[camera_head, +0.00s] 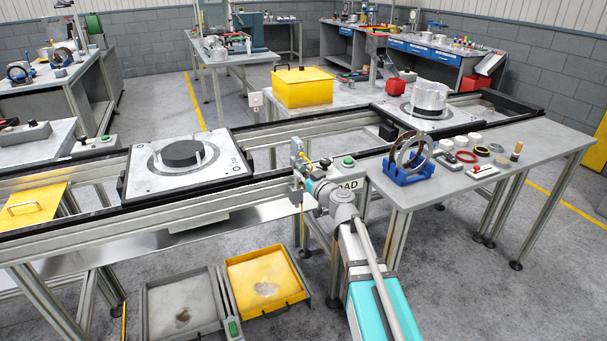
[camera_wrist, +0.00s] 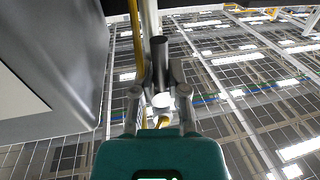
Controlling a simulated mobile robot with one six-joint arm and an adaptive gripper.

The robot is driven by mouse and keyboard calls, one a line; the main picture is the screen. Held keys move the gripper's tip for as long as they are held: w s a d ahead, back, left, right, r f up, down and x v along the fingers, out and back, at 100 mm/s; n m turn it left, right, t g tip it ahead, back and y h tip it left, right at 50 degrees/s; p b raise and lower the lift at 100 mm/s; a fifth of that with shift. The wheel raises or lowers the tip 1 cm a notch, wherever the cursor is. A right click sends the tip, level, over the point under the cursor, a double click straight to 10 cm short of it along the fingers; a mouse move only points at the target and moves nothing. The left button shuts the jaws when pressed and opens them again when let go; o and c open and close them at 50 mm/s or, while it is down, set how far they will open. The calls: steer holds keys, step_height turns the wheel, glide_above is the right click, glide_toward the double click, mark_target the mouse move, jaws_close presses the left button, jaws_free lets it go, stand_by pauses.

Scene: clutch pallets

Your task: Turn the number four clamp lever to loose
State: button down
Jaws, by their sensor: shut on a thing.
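My gripper (camera_head: 300,172) is at the front rail of the line, beside the green button box, between the two pallets. In the wrist view my gripper (camera_wrist: 160,98) is shut on a dark upright rod (camera_wrist: 159,55); I cannot tell whether this is a clamp lever. A thin yellow strip (camera_wrist: 134,28) runs beside the rod. The near pallet (camera_head: 137,188) carries a dark round disc (camera_head: 183,153) with small upright posts around it. The far pallet (camera_head: 385,107) carries a silver housing (camera_head: 430,97). I cannot make out lever numbers.
A button box (camera_head: 348,162) stands right of my gripper. The side table (camera_head: 415,193) holds a blue stand (camera_head: 408,175) with a ring, plus small parts. A yellow box (camera_head: 302,88) is behind the line. Two trays, one yellow (camera_head: 235,275), sit low in front.

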stand_by(0.4)
steer(key=shift+a+m, duration=0.1)
steer(key=shift+m, duration=0.4)
steer(key=m, duration=0.1)
steer(key=m+b, duration=0.1)
steer(key=shift+a+m, duration=0.2)
steer(key=shift+m, duration=0.1)
steer(key=m, duration=0.1)
steer(key=m+t, duration=0.1)
steer(key=m, duration=0.1)
steer(key=m+b, duration=0.1)
steer(key=shift+a+r+m, duration=0.25)
steer(key=shift+m, duration=0.15)
steer(key=m, duration=0.1)
steer(key=m+t, duration=0.1)
steer(key=m, duration=0.1)
steer(key=m+h, duration=0.1)
steer(key=m, duration=0.1)
steer(key=shift+s+a+r+t, duration=0.1)
steer(key=shift+a+r+t, duration=0.05)
steer(key=shift+r+t, duration=0.15)
steer(key=shift+r+m+t+h, duration=0.15)
steer(key=shift+m+h, duration=0.05)
steer(key=shift+m, duration=0.85)
steer(key=shift+r+m+t+h, duration=0.1)
steer(key=shift+m+t+h, duration=0.1)
steer(key=shift+m, duration=0.85)
steer(key=shift+s, duration=0.1)
